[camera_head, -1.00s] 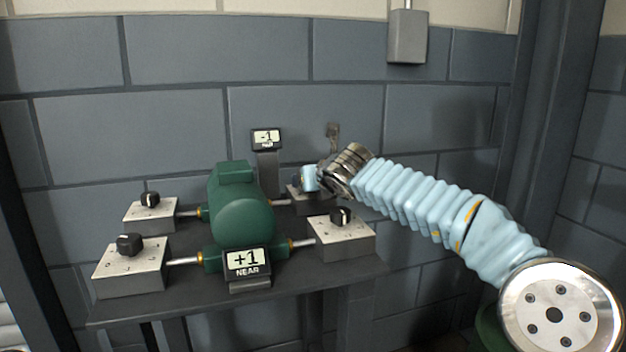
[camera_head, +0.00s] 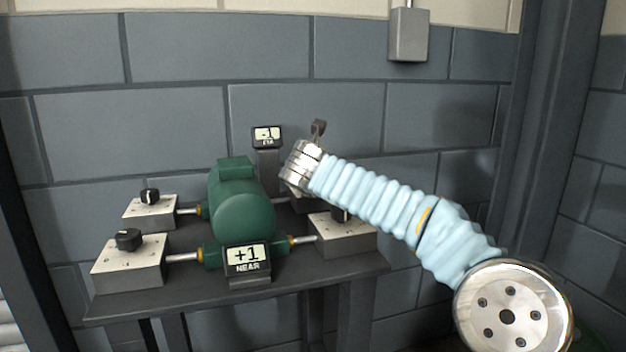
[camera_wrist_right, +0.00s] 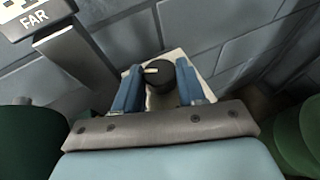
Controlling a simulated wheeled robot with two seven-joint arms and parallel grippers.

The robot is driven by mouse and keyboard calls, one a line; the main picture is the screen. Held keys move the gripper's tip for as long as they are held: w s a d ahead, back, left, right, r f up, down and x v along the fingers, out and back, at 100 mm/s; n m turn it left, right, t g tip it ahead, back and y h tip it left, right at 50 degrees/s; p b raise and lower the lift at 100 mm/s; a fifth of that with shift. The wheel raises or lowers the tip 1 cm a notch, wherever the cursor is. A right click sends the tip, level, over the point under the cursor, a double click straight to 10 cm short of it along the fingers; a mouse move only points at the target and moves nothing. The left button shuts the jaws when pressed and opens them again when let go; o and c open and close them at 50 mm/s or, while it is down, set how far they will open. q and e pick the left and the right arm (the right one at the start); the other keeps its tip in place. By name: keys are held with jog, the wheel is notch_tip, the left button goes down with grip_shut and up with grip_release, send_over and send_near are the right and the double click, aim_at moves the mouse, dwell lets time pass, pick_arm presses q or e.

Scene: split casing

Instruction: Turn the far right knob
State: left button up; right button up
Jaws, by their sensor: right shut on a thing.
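The far right knob (camera_wrist_right: 160,76) is black with a pale pointer mark and sits on a pale box (camera_wrist_right: 205,88). In the right wrist view the two blue fingers of my right gripper (camera_wrist_right: 158,86) stand on either side of the knob, shut on it. In the head view my right wrist hides this knob and the fingers; only a little of its box shows. The far display (camera_head: 267,136) reads -1 and the near display (camera_head: 247,259) reads +1. My left gripper is not in view.
A green casing (camera_head: 243,212) stands mid-table, joined by rods to knob boxes. The near right box (camera_head: 340,238) lies below my right forearm, its knob partly covered. The near left box (camera_head: 128,265) and far left box (camera_head: 150,212) are clear. A brick wall is behind.

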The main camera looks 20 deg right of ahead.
jog(key=shift+m+h, duration=0.3)
jog(key=o, duration=1.1)
jog(key=shift+a, duration=0.1)
jog(key=b+v, duration=0.1)
jog(key=v, duration=1.2)
jog(key=shift+s+a+r, duration=0.1)
jog(key=shift+s+r, duration=0.1)
jog(key=shift+s, duration=0.15)
